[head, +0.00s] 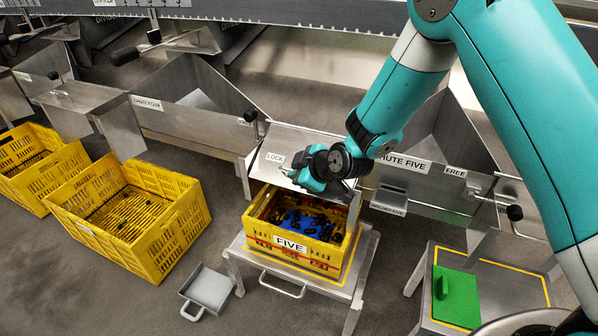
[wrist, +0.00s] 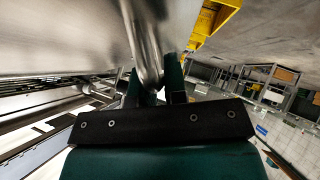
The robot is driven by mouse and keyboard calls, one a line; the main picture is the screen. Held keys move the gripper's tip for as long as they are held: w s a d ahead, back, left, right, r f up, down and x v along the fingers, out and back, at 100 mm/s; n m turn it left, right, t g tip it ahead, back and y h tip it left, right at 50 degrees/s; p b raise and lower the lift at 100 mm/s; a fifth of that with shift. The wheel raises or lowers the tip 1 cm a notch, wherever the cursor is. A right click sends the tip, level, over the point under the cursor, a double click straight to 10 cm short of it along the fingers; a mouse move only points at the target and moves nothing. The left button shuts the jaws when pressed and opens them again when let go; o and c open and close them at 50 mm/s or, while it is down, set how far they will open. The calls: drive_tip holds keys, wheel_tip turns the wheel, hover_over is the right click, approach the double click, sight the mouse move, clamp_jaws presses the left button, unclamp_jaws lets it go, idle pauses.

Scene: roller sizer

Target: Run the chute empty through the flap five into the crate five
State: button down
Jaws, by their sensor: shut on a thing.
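Chute five (head: 403,162), a grey metal trough, stands behind the crate. A sloping metal plate marked LOCK (head: 300,142) lies at its left, above the crate; I take it to be flap five. My gripper (head: 297,181) is at this plate's lower edge. In the wrist view its fingers (wrist: 153,88) are shut around a round metal bar (wrist: 146,45), likely the flap's handle. Crate five (head: 290,262) is yellow, labelled FIVE, and sits upright below my gripper. Dark pieces lie on blue inside it. My arm hides part of the chute, and its contents are not visible.
Crate five rests on a metal stand (head: 364,268) with a yellow border. A green block (head: 456,297) lies on another stand at right. A grey scoop (head: 208,288) and a larger yellow crate (head: 130,247) are on the floor at left. A black knob (head: 514,212) sticks out right.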

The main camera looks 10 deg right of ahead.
drive_tip(key=c, duration=1.4)
unclamp_jaws()
drive_tip(key=shift+c, duration=0.2)
drive_tip(key=p+v, duration=0.1)
drive_tip(key=v, duration=1.6)
drive_tip(key=shift+s+r+p, duration=0.15)
drive_tip(key=shift+p, duration=0.15)
drive_tip(key=shift+d, duration=0.15)
drive_tip(key=s+a+r+m+g+h, duration=0.1)
drive_tip(key=s+r+m+g, duration=0.4)
drive_tip(key=s, duration=0.6)
drive_tip(key=s+a+r+m+g+h, duration=0.1)
drive_tip(key=s+r+m+g, duration=0.15)
drive_tip(key=s+r, duration=0.55)
wheel_tip(320, 180, up, 19)
drive_tip(key=s+p, duration=0.2)
drive_tip(key=p, duration=1.8)
drive_tip(key=shift+d+n+g, duration=0.3)
drive_tip(key=shift+n+g, duration=0.05)
